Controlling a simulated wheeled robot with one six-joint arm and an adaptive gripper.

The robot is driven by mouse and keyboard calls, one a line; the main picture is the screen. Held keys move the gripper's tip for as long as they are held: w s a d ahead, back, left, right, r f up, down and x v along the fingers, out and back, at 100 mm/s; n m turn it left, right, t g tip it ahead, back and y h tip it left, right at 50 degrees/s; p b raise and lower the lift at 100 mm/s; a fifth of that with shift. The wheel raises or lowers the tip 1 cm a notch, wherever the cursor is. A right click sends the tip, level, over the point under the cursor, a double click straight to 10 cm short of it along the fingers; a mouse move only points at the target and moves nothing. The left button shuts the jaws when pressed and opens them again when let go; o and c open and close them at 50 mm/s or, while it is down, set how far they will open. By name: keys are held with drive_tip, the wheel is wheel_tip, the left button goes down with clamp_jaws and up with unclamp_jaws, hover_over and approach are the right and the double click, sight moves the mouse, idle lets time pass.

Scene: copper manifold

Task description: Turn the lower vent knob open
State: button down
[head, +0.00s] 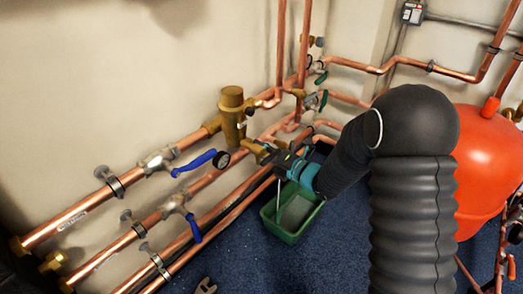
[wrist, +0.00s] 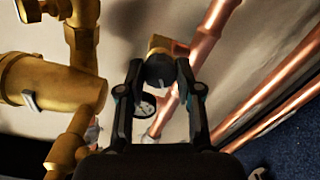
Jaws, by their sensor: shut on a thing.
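The lower vent knob (wrist: 159,72) is a round dark knob with a pale pointer line, on a brass fitting (wrist: 160,44). In the wrist view my gripper (wrist: 159,77) has one finger on each side of it and is shut on it. In the head view my gripper (head: 273,158) reaches in from the right to a brass fitting (head: 256,148) low on the copper manifold. My fingers and wrist hide the knob there. I cannot tell how far the knob is turned.
A small gauge (head: 222,160) and a large brass body (head: 233,115) sit left of my gripper. Blue lever valves (head: 195,162) stick out farther left. A green tub (head: 309,224) stands on the blue floor below. A red tank (head: 482,150) is at right.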

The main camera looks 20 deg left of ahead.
drive_tip(key=shift+a, duration=0.1)
drive_tip(key=c, duration=0.8)
unclamp_jaws()
drive_tip(key=shift+o, duration=0.2)
drive_tip(key=v, duration=1.2)
